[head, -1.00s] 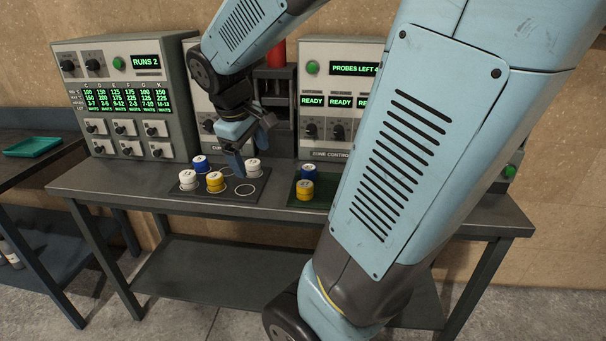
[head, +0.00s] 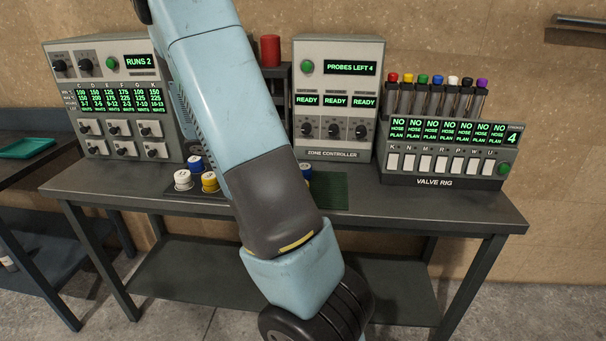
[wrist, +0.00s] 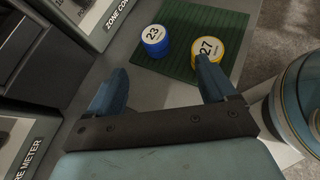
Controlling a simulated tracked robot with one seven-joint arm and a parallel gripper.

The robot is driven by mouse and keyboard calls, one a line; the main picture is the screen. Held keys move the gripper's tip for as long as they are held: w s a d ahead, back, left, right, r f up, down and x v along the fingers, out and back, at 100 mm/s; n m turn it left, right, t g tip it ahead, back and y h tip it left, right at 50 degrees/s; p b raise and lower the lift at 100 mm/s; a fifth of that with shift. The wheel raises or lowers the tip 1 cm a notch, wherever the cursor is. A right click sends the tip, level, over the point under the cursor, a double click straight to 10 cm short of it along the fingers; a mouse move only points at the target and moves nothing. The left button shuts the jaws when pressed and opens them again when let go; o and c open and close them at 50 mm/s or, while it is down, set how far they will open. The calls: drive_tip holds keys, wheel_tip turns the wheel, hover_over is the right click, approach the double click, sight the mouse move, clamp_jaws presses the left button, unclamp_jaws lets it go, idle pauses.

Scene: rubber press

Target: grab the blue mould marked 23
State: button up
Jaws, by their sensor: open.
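The blue mould marked 23 (wrist: 155,42) stands upright with a white top on the green mat (wrist: 188,22) in the wrist view. A sliver of this blue mould (head: 307,171) shows past my arm in the head view. The yellow mould marked 27 (wrist: 207,50) stands close to its right in the wrist view, behind my right finger's tip. My gripper (wrist: 161,67) is open and empty, its fingers spread apart short of the blue mould, which shows between and beyond the tips. My arm hides the gripper in the head view.
A dark mat with a white mould (head: 183,179), a yellow mould (head: 209,182) and a blue mould (head: 195,162) lies left of my arm. The zone controller (head: 336,105) stands behind the green mat, the valve rig (head: 445,153) to its right. The bench is clear at front right.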

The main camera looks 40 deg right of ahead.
sight(304, 166)
drive_tip(key=shift+n, duration=0.3)
drive_tip(key=x, duration=1.4)
drive_tip(key=shift+w+d, duration=0.35)
drive_tip(key=shift+d, duration=0.05)
drive_tip(key=c, duration=1.2)
drive_tip(key=shift+r, duration=0.1)
